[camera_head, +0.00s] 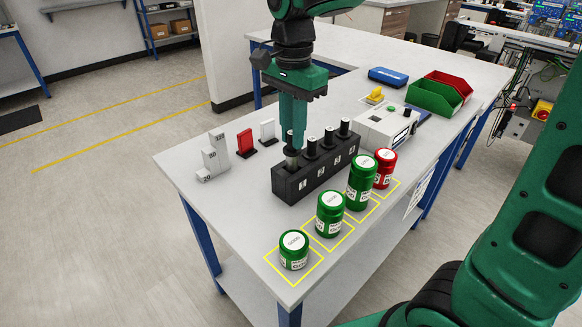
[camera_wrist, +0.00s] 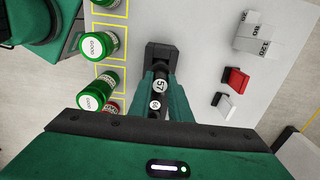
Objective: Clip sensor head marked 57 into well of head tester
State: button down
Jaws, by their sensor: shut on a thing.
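The sensor head marked 57 (camera_wrist: 159,86) is between the fingers of my gripper (camera_wrist: 158,92). In the head view my gripper (camera_head: 292,148) points straight down over the left front end of a black rack (camera_head: 283,185), shut on that head. The metal lower part of the head shows at the rack's end slot; I cannot tell how deep it sits. Several other black-topped heads stand in the rack, and one marked 64 (camera_wrist: 155,105) shows beside 57.
Green jars (camera_head: 330,213) and a red jar (camera_head: 385,168) stand in yellow squares along the right edge. A grey stepped block (camera_head: 216,160), a red stand (camera_head: 245,143) and a white stand (camera_head: 267,131) are at left. Green (camera_head: 433,98) and red bins stand behind.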

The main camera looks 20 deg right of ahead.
jog(key=shift+r, duration=1.9)
